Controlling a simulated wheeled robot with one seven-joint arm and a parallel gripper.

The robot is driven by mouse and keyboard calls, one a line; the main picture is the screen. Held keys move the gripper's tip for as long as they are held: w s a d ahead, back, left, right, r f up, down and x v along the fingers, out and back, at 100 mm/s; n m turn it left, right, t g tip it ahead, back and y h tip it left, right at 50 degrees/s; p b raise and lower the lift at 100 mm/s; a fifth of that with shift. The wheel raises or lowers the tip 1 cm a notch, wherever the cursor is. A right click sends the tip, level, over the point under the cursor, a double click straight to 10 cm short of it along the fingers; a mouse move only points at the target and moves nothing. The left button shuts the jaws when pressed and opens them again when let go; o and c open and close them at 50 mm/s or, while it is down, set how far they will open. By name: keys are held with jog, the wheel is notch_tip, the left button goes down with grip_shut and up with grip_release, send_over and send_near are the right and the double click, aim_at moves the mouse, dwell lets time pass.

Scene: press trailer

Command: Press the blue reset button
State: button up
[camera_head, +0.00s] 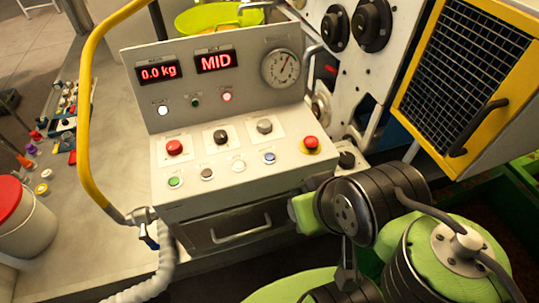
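The blue button (269,157) is small and round. It sits at the right end of the lower button row on the sloped face of a grey control console (190,197). Nothing covers the blue button. My arm's green and black links (375,205) stand right of and below the console, apart from the blue button. I cannot make out my gripper's fingers in this view.
Above the blue button are a red button (174,147), a black knob (221,137) and a grey knob (264,126). A red mushroom button on yellow (311,143) lies close to its right. A yellow rail (84,110) stands left; a yellow-framed mesh door (470,80) stands right.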

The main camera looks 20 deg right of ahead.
grip_shut()
dwell(1.4)
